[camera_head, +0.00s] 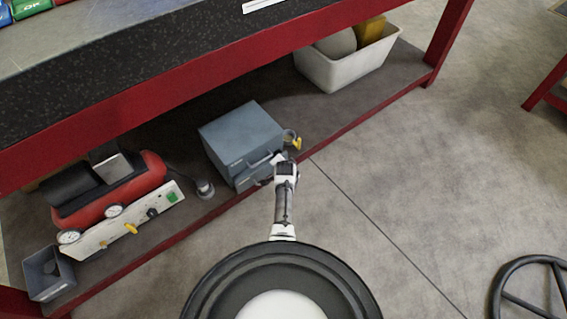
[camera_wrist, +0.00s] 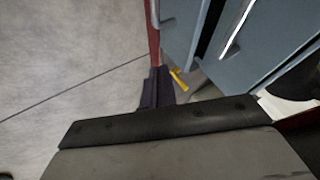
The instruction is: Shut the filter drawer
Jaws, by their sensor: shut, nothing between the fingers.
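A blue-grey metal cabinet (camera_head: 240,138) stands on the lower shelf, its front facing my side. A drawer low in its front appears to stick out a little; how far is hard to tell. In the wrist view a blue panel (camera_wrist: 262,42) with a silver bar handle (camera_wrist: 235,28) fills the upper right, with a dark gap beside another blue panel (camera_wrist: 182,28). My gripper (camera_head: 283,160) is at the right end of the cabinet's front, close to the drawer; contact cannot be told. Its dark fingers (camera_wrist: 156,88) are shut and empty.
A yellow-handled part (camera_head: 295,142) sits just right of the cabinet. A red compressor (camera_head: 140,185) is to the left, a white bin (camera_head: 350,68) to the right. The red shelf edge (camera_head: 330,138) runs in front, and the dark bench top (camera_head: 170,58) overhangs. Open floor lies to the right.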

